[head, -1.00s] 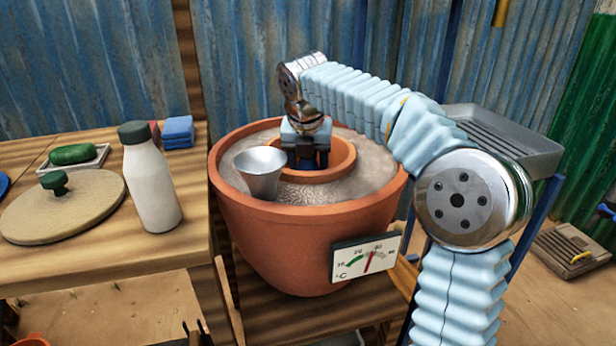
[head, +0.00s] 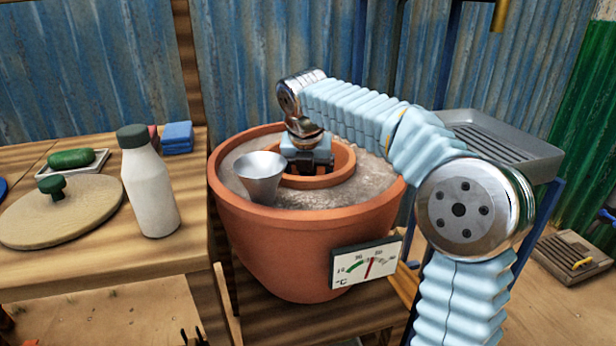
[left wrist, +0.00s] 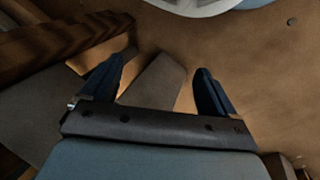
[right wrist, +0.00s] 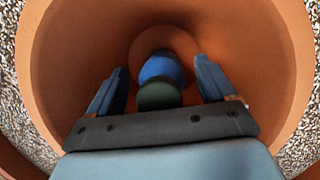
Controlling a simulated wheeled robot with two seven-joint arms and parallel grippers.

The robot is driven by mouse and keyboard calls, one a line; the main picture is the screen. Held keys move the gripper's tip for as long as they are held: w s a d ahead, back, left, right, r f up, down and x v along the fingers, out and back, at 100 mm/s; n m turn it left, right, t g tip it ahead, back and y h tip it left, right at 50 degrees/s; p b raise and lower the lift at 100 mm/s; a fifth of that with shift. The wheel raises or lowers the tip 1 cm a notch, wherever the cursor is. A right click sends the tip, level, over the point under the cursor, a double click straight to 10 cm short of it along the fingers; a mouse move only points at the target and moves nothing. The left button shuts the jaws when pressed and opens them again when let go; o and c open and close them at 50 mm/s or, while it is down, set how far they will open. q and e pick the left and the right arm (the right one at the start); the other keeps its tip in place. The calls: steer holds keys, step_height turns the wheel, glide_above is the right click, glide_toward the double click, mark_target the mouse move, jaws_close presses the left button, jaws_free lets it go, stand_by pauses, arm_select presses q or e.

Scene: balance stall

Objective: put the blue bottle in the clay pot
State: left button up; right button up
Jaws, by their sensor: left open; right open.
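The clay pot (head: 240,228) is a big terracotta pot with sand around a smaller inner pot (head: 318,181). In the right wrist view I look down into the inner pot (right wrist: 70,60). The blue bottle (right wrist: 161,67) with its dark green cap (right wrist: 158,96) is inside it, near the bottom. My right gripper (right wrist: 160,78) is open, its two fingers on either side of the bottle, with gaps visible. In the head view the right gripper's fingers are hidden by the inner pot's rim. My left gripper (left wrist: 165,80) is open and empty, over brown ground, outside the head view.
A metal cup (head: 260,176) stands on the sand beside the inner pot. A white bottle (head: 150,190), a round lid (head: 55,215), green soap (head: 71,158) and blue cloths (head: 177,137) are on the left table. A grey rack (head: 505,140) is behind my right arm.

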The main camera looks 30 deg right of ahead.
steer(key=p+v, duration=0.3)
steer(key=v, duration=0.9)
